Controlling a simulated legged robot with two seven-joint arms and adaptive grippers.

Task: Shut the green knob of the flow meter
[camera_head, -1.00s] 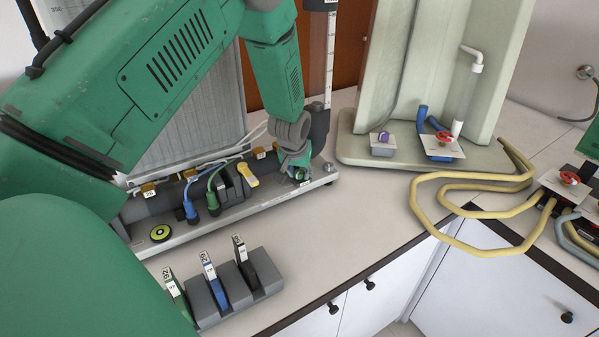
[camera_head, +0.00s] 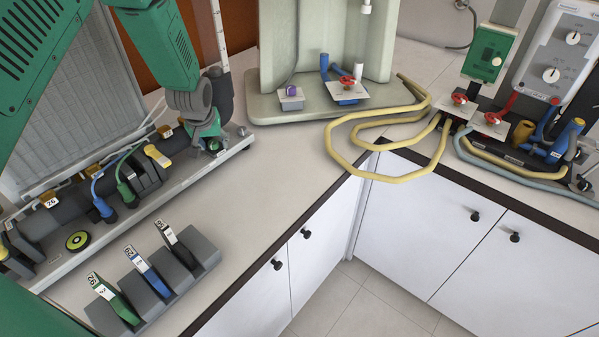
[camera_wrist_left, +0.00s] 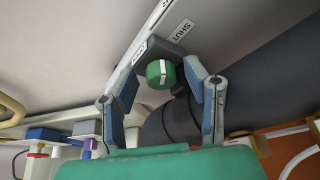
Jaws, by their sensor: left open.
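The green knob (camera_wrist_left: 160,73) is large and clear in the left wrist view, with a white stripe across its face. A label reading SHUT (camera_wrist_left: 181,31) is on the panel beyond it, and another small label (camera_wrist_left: 140,50) sits nearer the knob. My left gripper (camera_wrist_left: 168,82) is open, its two fingers on either side of the knob; I cannot tell if they touch it. In the head view my left gripper (camera_head: 211,140) is at the right end of the flow meter base (camera_head: 230,148) and mostly hides the knob. My right gripper is not in view.
A grey holder (camera_head: 205,243) with green, blue and black labelled pieces stands in front. A pale board (camera_head: 275,108) with purple and red knobs, yellow hoses (camera_head: 335,160) and other valves are to the right. The counter between is bare.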

